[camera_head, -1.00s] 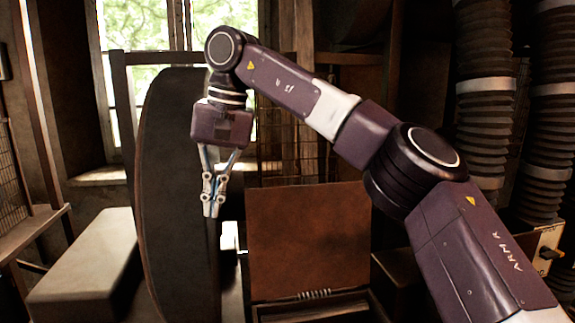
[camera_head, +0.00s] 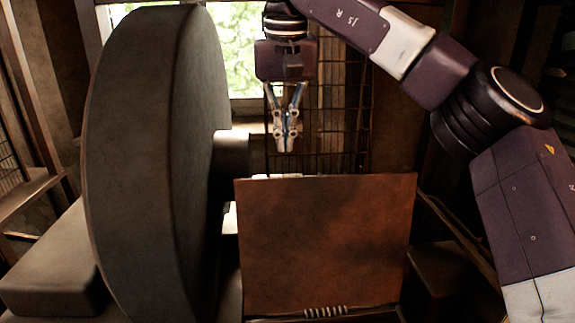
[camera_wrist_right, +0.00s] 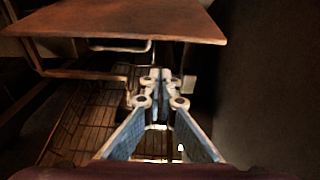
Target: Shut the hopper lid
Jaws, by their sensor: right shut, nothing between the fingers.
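The hopper lid (camera_head: 325,245) is a rust-brown square panel that stands raised, with a coiled hinge spring at its lower edge. In the right wrist view the lid (camera_wrist_right: 130,20) crosses the top left, with a pale bar handle (camera_wrist_right: 120,47) on it. My right gripper (camera_head: 287,143) points down and appears just above the lid's top edge, left of its middle, apart from it. Its fingers (camera_wrist_right: 158,75) are shut and empty in the wrist view. The hopper's opening is mostly out of view. My left gripper is not in view.
A large dark wheel (camera_head: 150,160) with a short shaft (camera_head: 231,160) stands left of the lid. A wire grid (camera_head: 340,110) and a window (camera_head: 235,45) are behind. A pale block (camera_head: 50,265) lies at the lower left.

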